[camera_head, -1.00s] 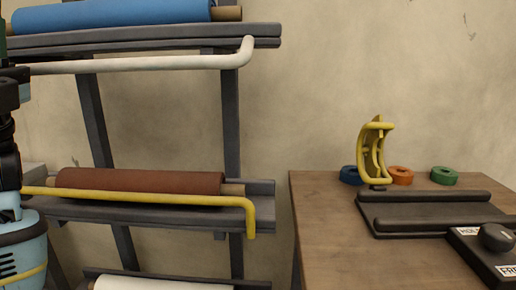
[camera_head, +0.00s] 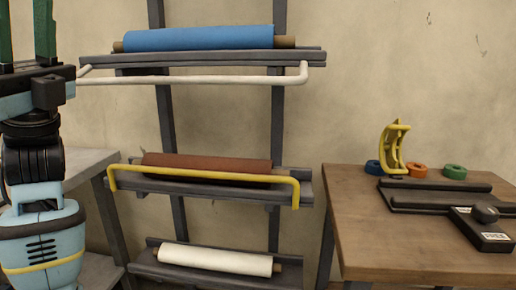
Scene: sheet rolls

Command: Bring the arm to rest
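My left arm rises at the left edge, and its gripper (camera_head: 27,30) points up with two green fingers standing apart. Nothing shows between the fingers, and their tips are cut off by the top of the picture. The gripper is left of the shelf rack and touches none of the rolls. My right arm and gripper are out of view.
A rack holds a blue roll (camera_head: 200,38), a brown roll (camera_head: 206,164) and a white roll (camera_head: 215,261). A white bar (camera_head: 200,80) and a yellow bar (camera_head: 205,176) run along its front. A wooden table (camera_head: 400,235) stands right, bearing a yellow dispenser (camera_head: 393,147) and dark cradle (camera_head: 435,196).

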